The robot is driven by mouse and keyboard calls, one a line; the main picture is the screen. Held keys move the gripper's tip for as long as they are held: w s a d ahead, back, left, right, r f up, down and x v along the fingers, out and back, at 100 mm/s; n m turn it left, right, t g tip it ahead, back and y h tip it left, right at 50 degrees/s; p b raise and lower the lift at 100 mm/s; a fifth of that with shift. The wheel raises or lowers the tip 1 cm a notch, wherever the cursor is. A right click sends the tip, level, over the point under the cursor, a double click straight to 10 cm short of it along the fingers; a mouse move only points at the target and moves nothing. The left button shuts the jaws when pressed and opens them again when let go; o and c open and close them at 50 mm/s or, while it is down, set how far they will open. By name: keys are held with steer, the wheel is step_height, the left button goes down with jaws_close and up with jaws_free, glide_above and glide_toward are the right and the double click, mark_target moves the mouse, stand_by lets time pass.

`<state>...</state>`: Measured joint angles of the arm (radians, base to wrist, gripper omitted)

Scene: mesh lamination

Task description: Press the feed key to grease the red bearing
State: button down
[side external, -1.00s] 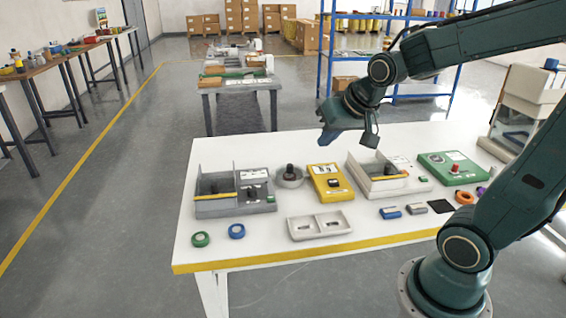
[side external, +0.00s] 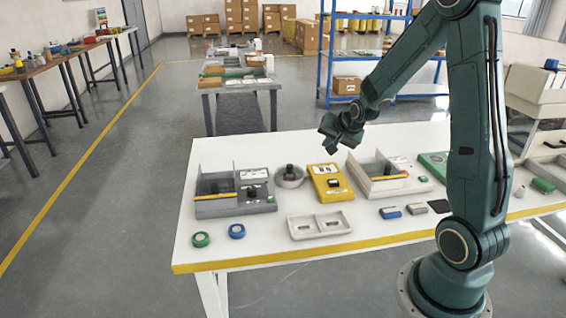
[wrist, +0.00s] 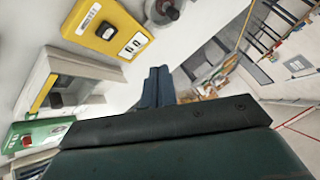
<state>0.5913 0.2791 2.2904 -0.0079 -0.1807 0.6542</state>
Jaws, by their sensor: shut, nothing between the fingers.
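My gripper (side external: 338,133) is shut and empty, above the back of the table behind the yellow box (side external: 330,182). Its closed fingers show in the wrist view (wrist: 156,88). The yellow box, also in the wrist view (wrist: 92,32), has a black rocker switch (wrist: 106,31) and a small number window. A grey open-topped unit (side external: 235,206) with a small green key (side external: 251,192) stands at left. A similar pale unit (side external: 386,187) stands right of the yellow box. I cannot pick out a red bearing or tell which key is the feed key.
A green box (side external: 432,161) is partly behind my arm; its red button (wrist: 27,140) shows in the wrist view.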

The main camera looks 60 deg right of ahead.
mark_target(334, 184)
steer(key=d+f+m+h, duration=0.1)
steer(key=d+f+m, duration=0.1)
steer(key=d+f, duration=0.3)
steer(key=shift+s+d+m, duration=0.3)
steer(key=shift+d, duration=0.15)
steer(key=shift+f, duration=0.15)
steer(key=shift+f, duration=4.2)
steer(key=shift+f, duration=1.05)
stand_by(0.3)
steer(key=shift+r, duration=1)
steer(key=shift+r, duration=0.2)
